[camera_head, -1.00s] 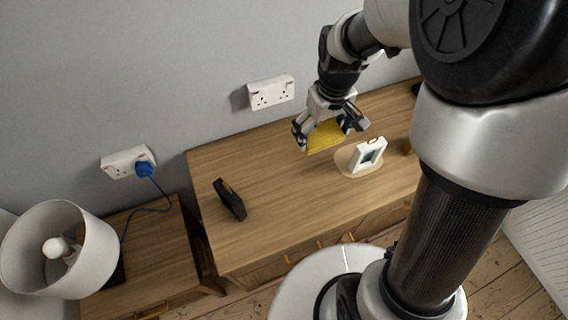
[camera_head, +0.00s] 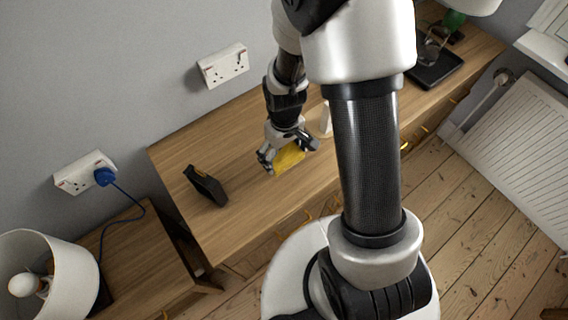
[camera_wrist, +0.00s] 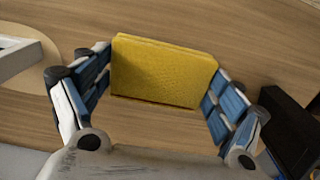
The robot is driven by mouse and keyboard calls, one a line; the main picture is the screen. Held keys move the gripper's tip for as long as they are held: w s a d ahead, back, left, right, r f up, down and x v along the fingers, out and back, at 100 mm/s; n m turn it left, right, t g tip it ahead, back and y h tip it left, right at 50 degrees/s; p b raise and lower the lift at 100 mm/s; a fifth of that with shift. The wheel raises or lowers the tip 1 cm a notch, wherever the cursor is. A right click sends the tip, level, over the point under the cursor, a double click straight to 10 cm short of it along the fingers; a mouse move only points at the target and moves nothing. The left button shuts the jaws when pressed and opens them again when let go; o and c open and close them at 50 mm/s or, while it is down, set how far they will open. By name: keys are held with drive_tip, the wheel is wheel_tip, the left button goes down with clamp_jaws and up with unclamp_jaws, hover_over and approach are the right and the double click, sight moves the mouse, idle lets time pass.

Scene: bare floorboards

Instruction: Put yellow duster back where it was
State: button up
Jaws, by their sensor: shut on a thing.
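The yellow duster (camera_head: 289,159) is a flat yellow block. My gripper (camera_head: 288,156) is shut on it, over the wooden dresser top (camera_head: 240,205). In the wrist view the duster (camera_wrist: 163,72) sits between the two blue-padded fingers of my gripper (camera_wrist: 160,85), with wood behind it. Whether the duster touches the dresser top I cannot tell.
A black box-like object (camera_head: 206,186) stands on the dresser to the left of my gripper. A white object (camera_head: 325,118) on a pale round base (camera_wrist: 30,55) is partly hidden behind my arm. A black tray (camera_head: 435,68) lies at the far right. The dresser's front-left top is clear.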

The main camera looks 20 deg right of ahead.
sight(284, 162)
drive_tip(key=shift+f+b, duration=0.75)
drive_tip(key=shift+f, duration=1.6)
drive_tip(key=shift+f, duration=0.1)
drive_tip(key=o, duration=0.8)
drive_tip(key=shift+c, duration=0.2)
